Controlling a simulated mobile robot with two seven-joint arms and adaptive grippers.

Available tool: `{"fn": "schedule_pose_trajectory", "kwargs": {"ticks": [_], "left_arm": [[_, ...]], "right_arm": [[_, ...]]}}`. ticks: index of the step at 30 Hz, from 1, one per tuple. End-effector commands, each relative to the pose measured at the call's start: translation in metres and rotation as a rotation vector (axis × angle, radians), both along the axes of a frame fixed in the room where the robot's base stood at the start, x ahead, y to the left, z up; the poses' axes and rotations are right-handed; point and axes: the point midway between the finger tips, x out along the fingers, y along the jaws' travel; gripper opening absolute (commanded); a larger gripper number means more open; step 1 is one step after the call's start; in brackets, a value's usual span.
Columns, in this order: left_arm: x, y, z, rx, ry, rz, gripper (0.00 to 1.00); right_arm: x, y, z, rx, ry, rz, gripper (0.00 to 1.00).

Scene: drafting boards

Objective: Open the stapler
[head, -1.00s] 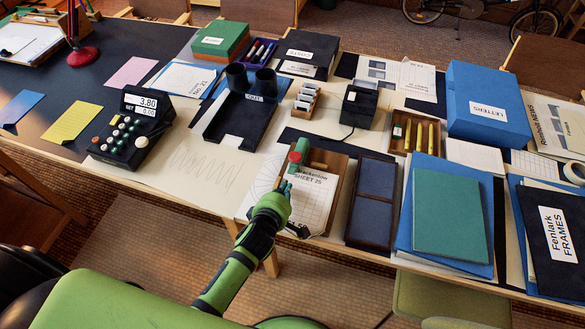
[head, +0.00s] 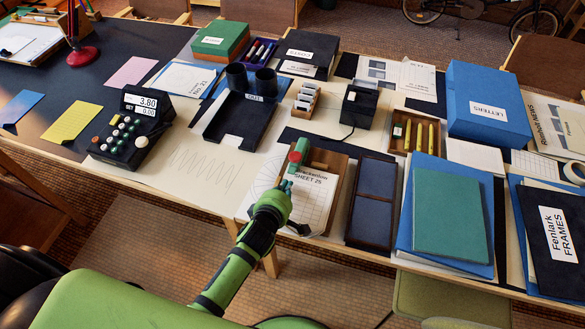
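A small green and red object (head: 300,148), which looks like the stapler, sits at the back left of a wooden tray. The tray holds a paper (head: 314,188) marked "SHEET 25". My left gripper (head: 286,184) is just in front of the object, over the left part of the paper. Its fingertips are close to the object's near end, and I cannot tell whether they touch it. The fingers are small and partly hidden by the green hand, so their opening is unclear. My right gripper is not in view.
A dark blue two-part box (head: 373,200) stands right of the tray. A black corded device (head: 359,106) and a rack of small rolls (head: 305,98) stand behind. A calculator-like machine (head: 133,128) is to the left.

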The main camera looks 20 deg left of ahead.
Motion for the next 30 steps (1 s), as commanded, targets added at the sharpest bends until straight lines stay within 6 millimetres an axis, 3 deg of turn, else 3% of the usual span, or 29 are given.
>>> {"fn": "schedule_pose_trajectory", "kwargs": {"ticks": [18, 30], "left_arm": [[0.025, -0.001, 0.0, -0.001, -0.001, 0.0, 0.0], [0.028, -0.001, 0.001, -0.001, -0.003, 0.0, 0.0]], "right_arm": [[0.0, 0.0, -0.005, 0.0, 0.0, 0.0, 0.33], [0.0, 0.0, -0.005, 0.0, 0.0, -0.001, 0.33]]}}
